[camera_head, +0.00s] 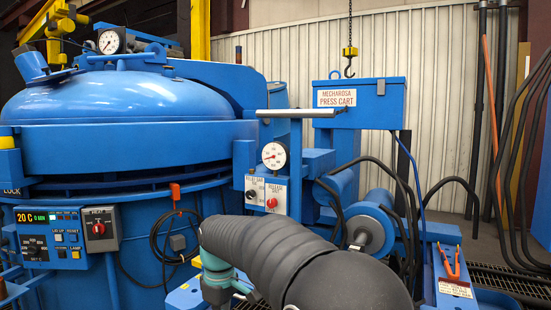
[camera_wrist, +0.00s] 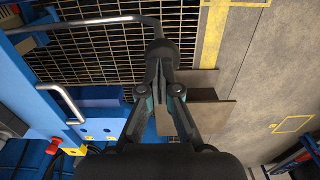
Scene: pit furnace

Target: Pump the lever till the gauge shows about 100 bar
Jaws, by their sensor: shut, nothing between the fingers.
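The press cart's pressure gauge (camera_head: 274,156) has a white face with a dark rim and red marking; its reading is too small to tell. A long grey bar (camera_head: 306,113) sticks out level above it, and may be the lever. In the wrist view a bent grey rod (camera_wrist: 95,23) runs to a dark round knob (camera_wrist: 165,50). My gripper (camera_wrist: 162,72) is shut and empty, its fingertips right by that knob; I cannot tell whether they touch it. In the head view my dark arm hides the gripper.
A panel with a black knob and a red release knob (camera_head: 271,203) sits below the gauge. The blue furnace (camera_head: 125,100) with its own gauge (camera_head: 110,41) stands at left. Orange-handled pliers (camera_head: 449,264) lie at right. Metal grating (camera_wrist: 100,55) and bare floor show below my gripper.

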